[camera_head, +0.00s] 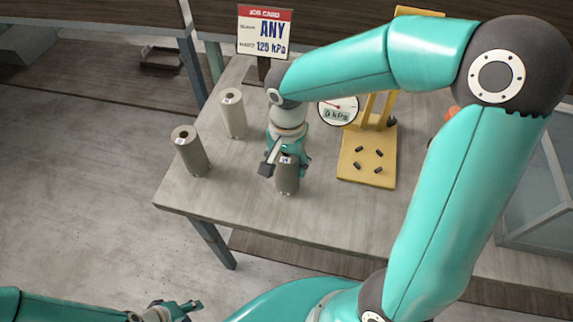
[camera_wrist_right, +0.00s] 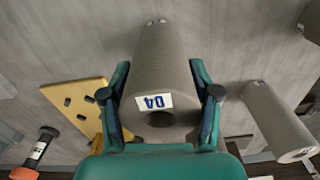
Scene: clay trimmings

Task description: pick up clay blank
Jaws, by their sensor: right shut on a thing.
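A dark grey clay blank (camera_head: 287,178) stands upright near the middle of the table. It has a hole in its top and a white tag reading 04 in the right wrist view (camera_wrist_right: 160,65). My right gripper (camera_head: 285,162) is shut on its upper part, one finger on each side. I cannot tell whether its base touches the table. A paler clay blank (camera_head: 233,112) and a grey-brown one (camera_head: 190,150) stand upright to its left. My left gripper (camera_head: 178,311) is at the bottom left edge, away from the table, partly cut off; its opening is unclear.
A yellow fixture (camera_head: 368,172) with several dark pegs and a gauge (camera_head: 338,110) reading 0 kPa stands right of the held blank. A job card (camera_head: 265,32) reading ANY, 125 kPa stands behind. The table's front left (camera_head: 225,212) is clear.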

